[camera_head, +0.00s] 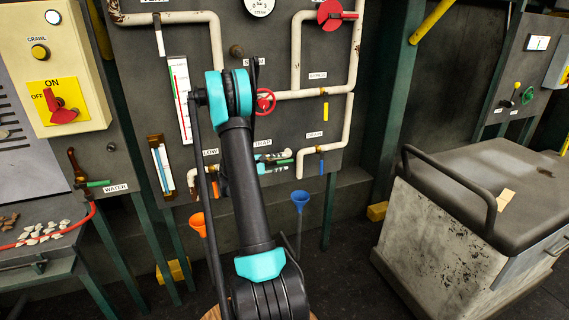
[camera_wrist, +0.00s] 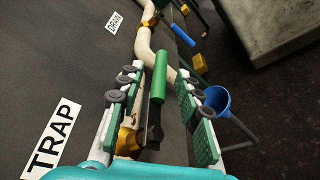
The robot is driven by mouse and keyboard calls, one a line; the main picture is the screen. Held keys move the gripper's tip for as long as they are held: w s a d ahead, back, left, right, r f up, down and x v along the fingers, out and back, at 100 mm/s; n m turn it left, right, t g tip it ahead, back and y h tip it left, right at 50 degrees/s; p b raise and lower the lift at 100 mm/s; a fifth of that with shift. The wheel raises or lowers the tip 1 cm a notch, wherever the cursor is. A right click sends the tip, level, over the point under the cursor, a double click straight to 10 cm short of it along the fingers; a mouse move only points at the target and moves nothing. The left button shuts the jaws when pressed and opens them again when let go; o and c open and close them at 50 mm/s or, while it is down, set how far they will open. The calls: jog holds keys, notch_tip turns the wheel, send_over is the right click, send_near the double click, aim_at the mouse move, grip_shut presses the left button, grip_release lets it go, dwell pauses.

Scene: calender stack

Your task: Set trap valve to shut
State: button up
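The trap valve has a green handle (camera_wrist: 160,78) on a dark lever and a brass body (camera_wrist: 128,138), beside the TRAP label (camera_wrist: 53,140). The handle points away from the wrist and lies roughly in line with the pale pipe. My gripper (camera_wrist: 157,84) is open, with one green-padded finger on each side of the handle. Gaps show between the handle and both pads. In the head view, the green handle (camera_head: 284,161) shows just right of my gripper (camera_head: 266,163), and my arm hides part of the valve.
The drain valve's blue handle (camera_head: 321,167) is to the right, with a blue funnel (camera_head: 300,198) below. An orange funnel (camera_head: 197,222) is at left. A red handwheel (camera_head: 265,101) is above. A grey cart (camera_head: 450,225) stands at right.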

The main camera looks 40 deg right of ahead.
jog(key=shift+x, duration=1.2)
jog(key=shift+c, duration=0.6)
grip_shut()
